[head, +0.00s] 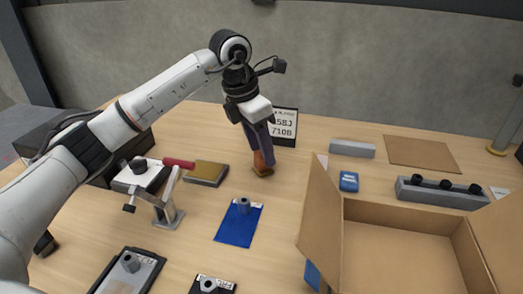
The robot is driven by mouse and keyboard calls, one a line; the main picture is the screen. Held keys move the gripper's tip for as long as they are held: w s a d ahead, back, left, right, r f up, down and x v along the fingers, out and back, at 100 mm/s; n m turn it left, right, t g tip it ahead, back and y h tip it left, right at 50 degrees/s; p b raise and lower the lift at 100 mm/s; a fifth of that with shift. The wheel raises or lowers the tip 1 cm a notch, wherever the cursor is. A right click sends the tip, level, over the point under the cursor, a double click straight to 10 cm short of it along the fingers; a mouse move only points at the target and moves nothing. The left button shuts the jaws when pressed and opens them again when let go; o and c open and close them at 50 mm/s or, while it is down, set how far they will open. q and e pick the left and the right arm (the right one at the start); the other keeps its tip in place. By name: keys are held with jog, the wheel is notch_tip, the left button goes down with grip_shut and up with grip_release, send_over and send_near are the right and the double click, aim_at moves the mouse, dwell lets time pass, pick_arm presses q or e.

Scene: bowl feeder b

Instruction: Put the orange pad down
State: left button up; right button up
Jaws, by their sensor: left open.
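An orange-brown piece (262,169), which looks like the orange pad, is on the wooden table just below my left gripper (259,150). The gripper points down, with its dark fingers around or just in front of the upper part of the piece. The gripper is open. The fingers hide part of the piece, and I cannot tell whether they touch it. My right gripper is not in view.
A clamp stand with a red handle (179,163) and a yellowish pad (206,173) are to the left. A blue pad (235,235) with a grey nut-like part lies in front. An open cardboard box (395,212) fills the right. A sign (284,127) stands behind.

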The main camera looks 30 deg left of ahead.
pick_arm(q)
jog(key=v, duration=1.1)
jog(key=shift+p, duration=0.4)
jog(key=shift+f, duration=0.1)
